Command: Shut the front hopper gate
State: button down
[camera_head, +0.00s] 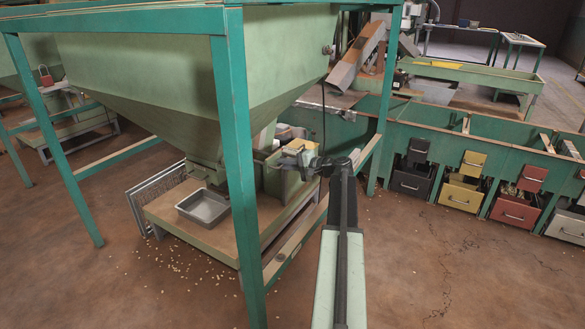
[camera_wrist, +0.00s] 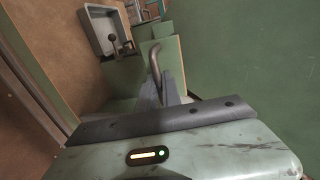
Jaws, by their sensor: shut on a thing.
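The front hopper (camera_head: 190,75) is a large green funnel in a teal frame. Its outlet (camera_head: 207,172) sits low above a grey metal tray (camera_head: 203,207); whether the gate plate is open there is too small to tell. My gripper (camera_head: 290,163) is at the right side of the hopper's lower housing, behind the frame's front post. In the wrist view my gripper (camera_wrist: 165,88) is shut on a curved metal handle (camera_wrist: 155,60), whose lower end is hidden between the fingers.
The teal front post (camera_head: 236,150) stands left of my arm. A low wooden platform (camera_head: 165,212) carries the tray, with nuts scattered on the floor around. Green bins with coloured drawers (camera_head: 462,192) line the right. The floor at lower right is clear.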

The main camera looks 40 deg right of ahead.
jog(key=shift+w+a, duration=0.1)
jog(key=shift+w, duration=0.15)
jog(key=c, duration=1.5)
grip_release()
jog(key=shift+c, duration=0.2)
jog(key=p+v, duration=0.1)
jog(key=v, duration=0.7)
jog(key=shift+p, duration=0.35)
